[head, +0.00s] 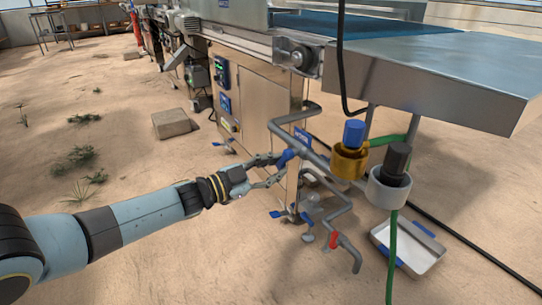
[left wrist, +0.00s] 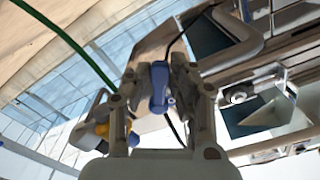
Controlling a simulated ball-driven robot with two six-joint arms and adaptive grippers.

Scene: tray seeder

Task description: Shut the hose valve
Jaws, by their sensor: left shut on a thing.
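A blue valve handle (head: 285,158) sits on a grey pipe (head: 320,160) beside the metal cabinet. My left gripper (head: 276,169) comes in from the left and is shut on this handle. In the left wrist view the blue handle (left wrist: 159,88) stands between the two fingers of the left gripper (left wrist: 165,78). Which way the valve is turned I cannot tell. A green hose (head: 391,255) hangs from a grey cup-shaped fitting (head: 388,190). My right gripper is out of view.
A brass fitting with a blue top (head: 350,160) stands to the right. Lower are another blue handle (head: 277,214) and a red handle (head: 334,239). A white tray (head: 390,262) lies on the sandy ground. The machine's metal table (head: 430,85) overhangs at right. Ground at left is mostly clear.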

